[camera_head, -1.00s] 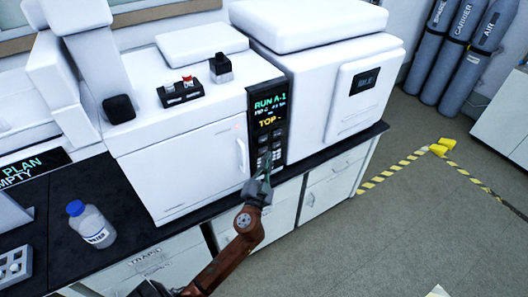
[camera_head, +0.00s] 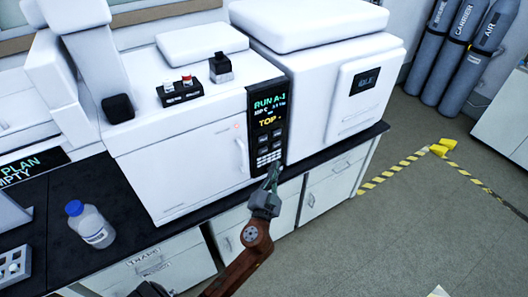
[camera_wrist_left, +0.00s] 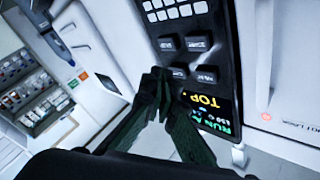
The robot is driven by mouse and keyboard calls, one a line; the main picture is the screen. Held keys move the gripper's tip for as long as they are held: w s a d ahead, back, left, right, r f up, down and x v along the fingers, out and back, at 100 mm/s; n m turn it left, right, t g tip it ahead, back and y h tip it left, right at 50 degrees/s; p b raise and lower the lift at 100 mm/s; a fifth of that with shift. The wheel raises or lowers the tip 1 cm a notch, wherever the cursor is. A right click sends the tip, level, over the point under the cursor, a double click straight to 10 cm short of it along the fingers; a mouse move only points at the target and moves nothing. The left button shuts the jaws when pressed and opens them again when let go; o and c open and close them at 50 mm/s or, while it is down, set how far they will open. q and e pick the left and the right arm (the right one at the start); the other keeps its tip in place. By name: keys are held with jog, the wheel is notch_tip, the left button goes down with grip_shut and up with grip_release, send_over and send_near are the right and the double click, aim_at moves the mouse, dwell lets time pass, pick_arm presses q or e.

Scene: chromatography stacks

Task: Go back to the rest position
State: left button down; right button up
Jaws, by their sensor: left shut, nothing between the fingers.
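My left gripper (camera_head: 272,178) is in front of the bench edge in the head view, just below the keypad of the black control panel (camera_head: 267,125). Its fingers are shut with nothing between them. In the left wrist view the closed fingertips (camera_wrist_left: 157,80) show in front of the panel (camera_wrist_left: 190,60), which has several buttons and a lit screen. A small gap seems to part the fingertips from the keys, but touch is hard to judge. My right gripper is not in view.
A white instrument (camera_head: 185,170) stands left of the panel and another (camera_head: 340,105), marked "IDLE", to the right. A blue-capped bottle (camera_head: 91,225) stands on the black bench top (camera_head: 75,262). Gas cylinders (camera_head: 460,50) stand at the far right.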

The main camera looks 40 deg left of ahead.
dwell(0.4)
